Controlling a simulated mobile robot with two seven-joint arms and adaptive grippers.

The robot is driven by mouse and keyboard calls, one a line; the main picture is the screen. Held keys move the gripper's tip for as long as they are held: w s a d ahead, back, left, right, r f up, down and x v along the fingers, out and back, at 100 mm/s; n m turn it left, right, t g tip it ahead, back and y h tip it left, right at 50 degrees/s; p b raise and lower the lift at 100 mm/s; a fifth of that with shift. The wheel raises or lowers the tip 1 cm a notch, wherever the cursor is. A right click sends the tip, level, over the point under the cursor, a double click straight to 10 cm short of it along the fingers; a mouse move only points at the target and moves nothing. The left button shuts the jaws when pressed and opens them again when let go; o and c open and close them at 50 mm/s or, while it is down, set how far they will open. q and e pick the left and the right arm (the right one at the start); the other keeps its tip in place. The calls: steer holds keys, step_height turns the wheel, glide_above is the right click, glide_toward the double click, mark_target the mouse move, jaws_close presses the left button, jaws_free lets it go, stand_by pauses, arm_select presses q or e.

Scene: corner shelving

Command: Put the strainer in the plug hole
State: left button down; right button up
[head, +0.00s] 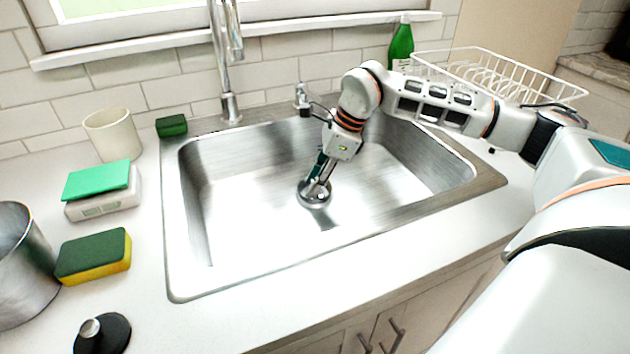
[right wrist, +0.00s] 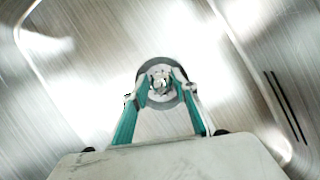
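The strainer (right wrist: 161,76) is a small round metal piece between the fingertips of my right gripper (head: 319,186), low in the sink. In the right wrist view, the fingers of my right gripper (right wrist: 161,88) close in on its middle from both sides. A dark grey round rim (right wrist: 147,69) shows around it. In the head view the round metal piece (head: 314,197) is at the sink floor, partly hidden by the fingers. I cannot tell whether it is seated in the plug hole or just above. My left gripper is not in view.
The steel sink (head: 235,230) is otherwise empty. A tall faucet (head: 230,107) stands behind it. Left are a sponge (head: 94,256), a cup (head: 113,134), a metal pot (head: 22,265) and a black disc with a knob (head: 115,333). A dish rack (head: 500,72) stands at back right.

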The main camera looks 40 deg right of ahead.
steer(key=p+v, duration=0.2)
steer(key=v, duration=1)
steer(key=shift+r, duration=0.2)
steer(key=shift+a, duration=0.1)
